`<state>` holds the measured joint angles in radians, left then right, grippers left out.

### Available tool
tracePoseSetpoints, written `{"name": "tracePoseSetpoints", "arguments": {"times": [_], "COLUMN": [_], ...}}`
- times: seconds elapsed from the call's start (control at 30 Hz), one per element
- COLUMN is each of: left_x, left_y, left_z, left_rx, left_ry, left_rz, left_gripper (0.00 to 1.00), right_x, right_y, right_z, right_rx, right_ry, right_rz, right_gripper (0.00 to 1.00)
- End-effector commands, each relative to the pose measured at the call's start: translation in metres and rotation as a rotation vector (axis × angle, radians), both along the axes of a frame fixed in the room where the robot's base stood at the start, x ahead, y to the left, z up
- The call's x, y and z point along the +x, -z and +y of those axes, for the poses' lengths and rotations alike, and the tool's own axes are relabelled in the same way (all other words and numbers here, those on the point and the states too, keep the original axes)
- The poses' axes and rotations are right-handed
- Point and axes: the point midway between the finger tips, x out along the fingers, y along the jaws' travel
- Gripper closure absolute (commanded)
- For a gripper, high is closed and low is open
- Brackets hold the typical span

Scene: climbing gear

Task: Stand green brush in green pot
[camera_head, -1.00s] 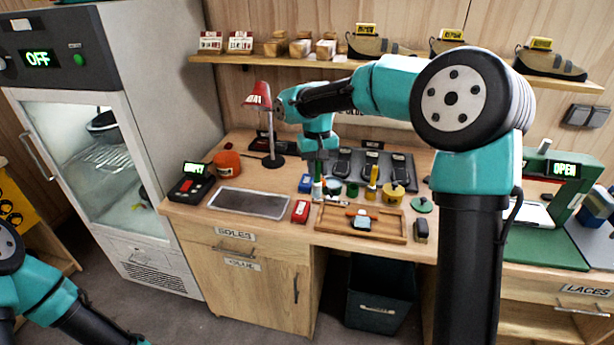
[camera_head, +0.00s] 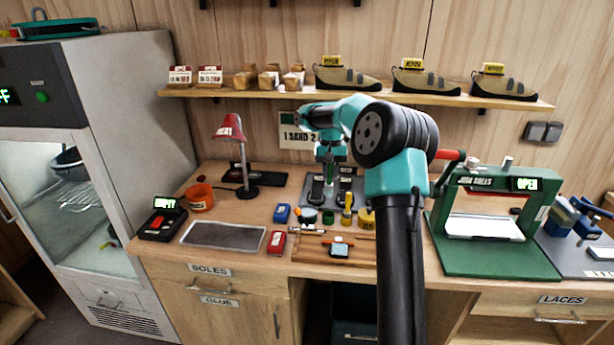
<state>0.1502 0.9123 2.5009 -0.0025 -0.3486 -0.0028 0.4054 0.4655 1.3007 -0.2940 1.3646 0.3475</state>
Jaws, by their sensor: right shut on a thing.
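My right gripper (camera_head: 330,168) points down over the back of the workbench and is shut on the green brush (camera_head: 329,187). The brush hangs roughly upright below the fingers, small in view. The green pot (camera_head: 328,217) stands on the bench just below it in the picture. The brush appears above the pot, but I cannot tell the exact gap or whether it lines up in depth. My left gripper is not in view.
A yellow brush (camera_head: 347,203), a yellow pot (camera_head: 367,219) and a blue box (camera_head: 281,213) stand near the green pot. A wooden tray (camera_head: 310,252) lies in front. A red lamp (camera_head: 232,130) stands left; a green press (camera_head: 490,262) stands right.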

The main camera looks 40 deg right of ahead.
Motion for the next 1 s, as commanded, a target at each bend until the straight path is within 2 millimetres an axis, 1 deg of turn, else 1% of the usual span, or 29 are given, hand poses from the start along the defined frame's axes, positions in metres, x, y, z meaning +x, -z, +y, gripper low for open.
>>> {"name": "tracePoseSetpoints", "arguments": {"times": [0.03,0.1,0.57,1.0], "left_x": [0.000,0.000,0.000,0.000], "left_y": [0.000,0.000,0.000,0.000], "left_z": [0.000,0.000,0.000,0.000], "left_rx": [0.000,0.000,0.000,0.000], "left_ry": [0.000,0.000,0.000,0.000], "left_rz": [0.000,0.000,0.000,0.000], "left_gripper": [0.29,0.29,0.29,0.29], "right_x": [-0.002,-0.002,-0.002,-0.002], "right_y": [0.000,0.000,0.003,0.027], "right_z": [-0.004,-0.005,-0.004,-0.004], "right_rx": [-0.001,-0.001,-0.001,-0.001], "right_ry": [0.007,0.008,0.007,0.006], "right_rz": [0.000,0.000,0.001,0.000], "right_gripper": [1.00,1.00,1.00,1.00]}}
